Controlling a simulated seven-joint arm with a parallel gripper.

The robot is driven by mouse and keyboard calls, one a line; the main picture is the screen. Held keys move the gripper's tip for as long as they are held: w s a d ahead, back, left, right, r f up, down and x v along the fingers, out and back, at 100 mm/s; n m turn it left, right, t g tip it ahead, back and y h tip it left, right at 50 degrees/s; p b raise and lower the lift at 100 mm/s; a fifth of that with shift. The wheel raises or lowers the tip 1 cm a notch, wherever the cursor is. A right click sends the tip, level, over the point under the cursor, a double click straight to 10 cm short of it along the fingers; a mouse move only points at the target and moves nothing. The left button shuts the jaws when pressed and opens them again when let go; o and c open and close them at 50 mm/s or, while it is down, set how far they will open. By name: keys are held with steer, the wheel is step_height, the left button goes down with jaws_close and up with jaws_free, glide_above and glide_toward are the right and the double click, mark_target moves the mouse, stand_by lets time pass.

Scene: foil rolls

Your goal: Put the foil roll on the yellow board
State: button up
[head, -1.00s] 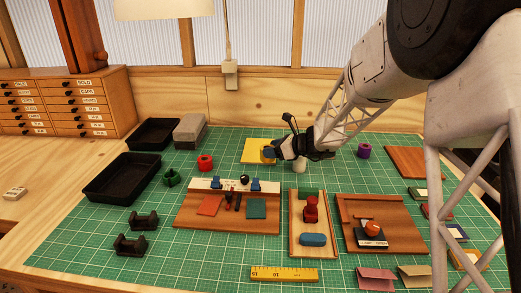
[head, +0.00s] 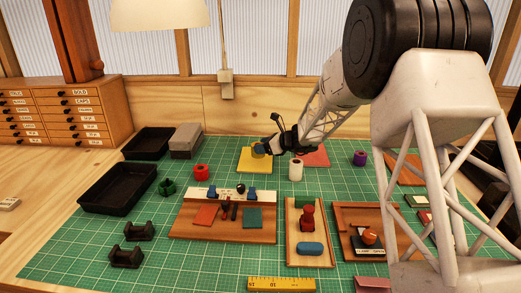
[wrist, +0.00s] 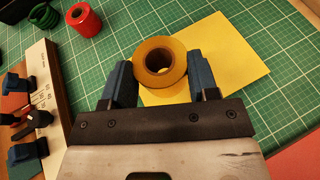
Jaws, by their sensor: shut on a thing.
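The gold foil roll (wrist: 142,72) is between the two blue fingers of my gripper (wrist: 160,80) in the wrist view, with its round open core facing the camera. My gripper is shut on it. The flat yellow board (wrist: 240,65) lies on the green mat behind and to the right of the roll in that view. In the head view my gripper (head: 262,149) is over the yellow board (head: 254,166), near its back part. The blue fingers hide most of the roll there. I cannot tell whether the roll touches the board.
A white roll (head: 296,171) stands just right of the yellow board, with a red board (head: 314,157) behind it. A red roll (head: 201,173) and a green roll (head: 166,187) stand to the left. A wooden tool tray (head: 190,228) lies in front.

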steer(key=shift+w+a+f, duration=0.1)
steer(key=shift+w+a, duration=0.1)
steer(key=shift+w, duration=0.65)
steer(key=shift+w+a+f, duration=0.1)
steer(key=shift+w+a, duration=0.15)
steer(key=shift+w, duration=0.55)
steer(key=shift+w+a+f, duration=0.1)
steer(key=shift+w+a, duration=0.1)
steer(key=shift+w, duration=0.65)
steer(key=shift+f, duration=1.7)
steer(key=shift+f, duration=0.15)
steer(key=o, duration=1)
steer(key=shift+d+r, duration=0.15)
steer(key=shift+r, duration=0.05)
steer(key=v, duration=1.1)
steer(key=shift+s+d+r, duration=0.1)
steer(key=shift+s+d, duration=0.15)
